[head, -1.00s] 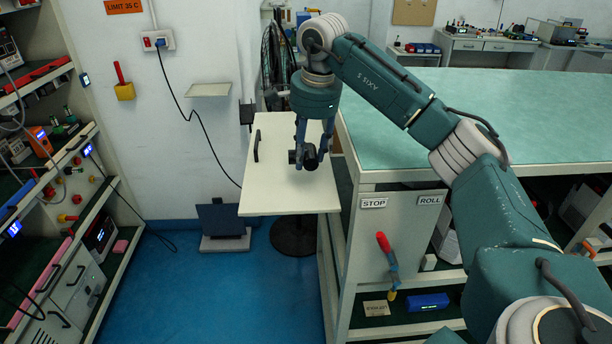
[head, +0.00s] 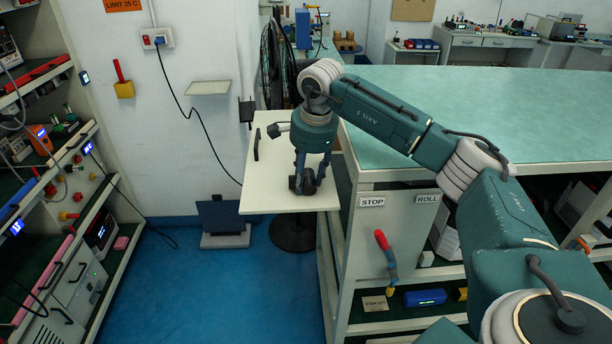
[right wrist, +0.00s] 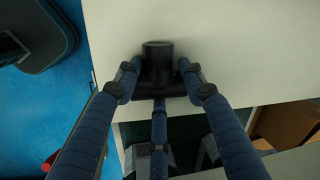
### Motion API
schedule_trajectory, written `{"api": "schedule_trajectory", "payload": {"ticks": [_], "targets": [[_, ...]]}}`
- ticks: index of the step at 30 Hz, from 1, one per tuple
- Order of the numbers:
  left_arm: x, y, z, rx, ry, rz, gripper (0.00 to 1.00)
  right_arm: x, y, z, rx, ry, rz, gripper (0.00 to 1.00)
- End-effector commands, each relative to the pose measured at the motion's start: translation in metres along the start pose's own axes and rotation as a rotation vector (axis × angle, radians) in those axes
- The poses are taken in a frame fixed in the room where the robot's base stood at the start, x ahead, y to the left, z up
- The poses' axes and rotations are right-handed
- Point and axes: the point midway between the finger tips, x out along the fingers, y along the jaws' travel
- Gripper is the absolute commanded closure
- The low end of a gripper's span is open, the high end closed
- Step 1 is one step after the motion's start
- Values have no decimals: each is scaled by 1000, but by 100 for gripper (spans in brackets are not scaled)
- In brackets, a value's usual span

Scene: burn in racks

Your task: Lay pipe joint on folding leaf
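The pipe joint (head: 302,184) is a black fitting that looks T-shaped in the right wrist view (right wrist: 158,62). My right gripper (head: 308,172) points down over the folding leaf (head: 265,190), a cream panel with a dark handle at the end of the bench. In the right wrist view its blue fingers (right wrist: 160,88) close around the joint. The joint is at or just above the leaf surface, near its right part; I cannot tell whether it touches. My left gripper is not in view.
The green-topped bench (head: 450,100) adjoins the leaf on the right. Shelving (head: 70,200) with boxes and instruments stands at the left.

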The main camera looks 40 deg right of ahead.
Motion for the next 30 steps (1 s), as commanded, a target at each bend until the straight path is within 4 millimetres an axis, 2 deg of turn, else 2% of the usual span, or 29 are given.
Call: {"api": "schedule_trajectory", "payload": {"ticks": [1,3,11,14,16,30], "targets": [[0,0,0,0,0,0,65,0,0,0,0,0,0,52],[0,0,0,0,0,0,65,0,0,0,0,1,1,41],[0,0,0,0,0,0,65,0,0,0,0,1,2,41],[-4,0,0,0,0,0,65,-5,-1,0,0,1,1,41],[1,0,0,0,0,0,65,-10,-1,0,1,0,-2,41],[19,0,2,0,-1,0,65,-104,-2,0,1,-1,-3,41]]}}
